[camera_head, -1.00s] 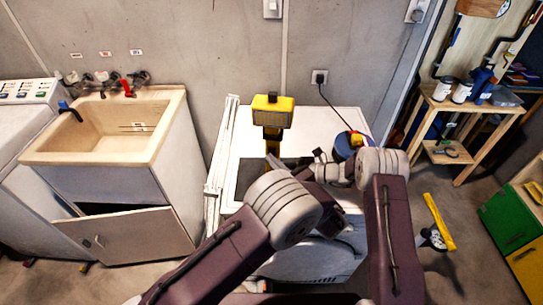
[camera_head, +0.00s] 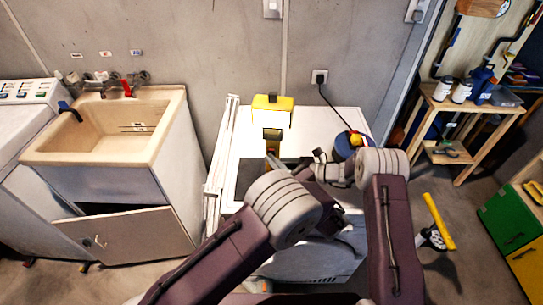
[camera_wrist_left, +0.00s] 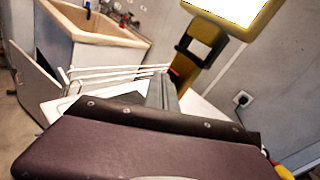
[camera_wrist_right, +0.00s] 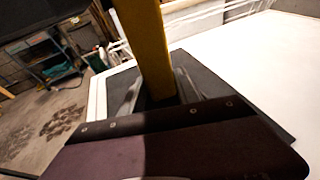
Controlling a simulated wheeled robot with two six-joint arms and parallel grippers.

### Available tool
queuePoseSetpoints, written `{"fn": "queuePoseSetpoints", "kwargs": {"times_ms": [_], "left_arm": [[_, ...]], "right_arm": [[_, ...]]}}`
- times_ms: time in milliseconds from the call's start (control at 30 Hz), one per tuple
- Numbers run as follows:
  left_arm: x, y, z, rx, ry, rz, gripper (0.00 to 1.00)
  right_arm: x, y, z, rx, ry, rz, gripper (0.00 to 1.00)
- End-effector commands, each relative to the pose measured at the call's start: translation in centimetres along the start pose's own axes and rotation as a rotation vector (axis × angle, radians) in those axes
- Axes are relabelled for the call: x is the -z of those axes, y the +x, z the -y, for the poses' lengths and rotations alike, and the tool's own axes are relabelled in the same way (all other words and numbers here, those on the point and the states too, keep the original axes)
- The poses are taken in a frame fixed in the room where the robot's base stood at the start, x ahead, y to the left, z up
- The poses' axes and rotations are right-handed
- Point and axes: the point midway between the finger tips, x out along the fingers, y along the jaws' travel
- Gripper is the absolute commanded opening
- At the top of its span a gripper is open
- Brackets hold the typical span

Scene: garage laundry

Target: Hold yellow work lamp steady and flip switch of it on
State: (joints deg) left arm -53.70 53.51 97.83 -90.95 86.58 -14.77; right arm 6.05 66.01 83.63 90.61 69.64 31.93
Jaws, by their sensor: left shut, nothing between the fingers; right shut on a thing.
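The yellow work lamp (camera_head: 271,101) stands upright on the white machine, its panel glowing bright white. Its lit head (camera_wrist_left: 232,8) and yellow post also show in the left wrist view, with a dark frame-like part below the head; I cannot tell whether that is the switch. My left gripper (camera_wrist_left: 163,92) is shut and empty, its tips close to the post; contact is unclear. My right gripper (camera_wrist_right: 160,95) is shut on the lamp's yellow post (camera_wrist_right: 144,40), low down. My forearms hide the lower post and base in the head view.
The white machine top (camera_head: 320,122) has free room right of the lamp. A blue round thing (camera_head: 347,145) sits at its right edge. A white rack (camera_head: 222,150) stands along its left side. A sink (camera_head: 110,125) is further left, and a wall socket (camera_head: 320,76) behind.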

Motion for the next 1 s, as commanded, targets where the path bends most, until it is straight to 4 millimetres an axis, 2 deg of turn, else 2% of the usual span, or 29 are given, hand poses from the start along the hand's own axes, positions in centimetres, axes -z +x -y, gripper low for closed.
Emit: {"fn": "queuePoseSetpoints", "kwargs": {"times_ms": [500,1000], "left_arm": [[-0.6,-0.9,-0.6,0.001,0.000,0.000,0.00],[-2.9,-4.1,-2.9,0.002,0.001,0.000,0.00]], "right_arm": [[0.3,0.0,-0.1,0.000,0.003,-0.006,0.15],[0.3,0.0,-0.1,0.000,0.003,-0.006,0.15]]}}
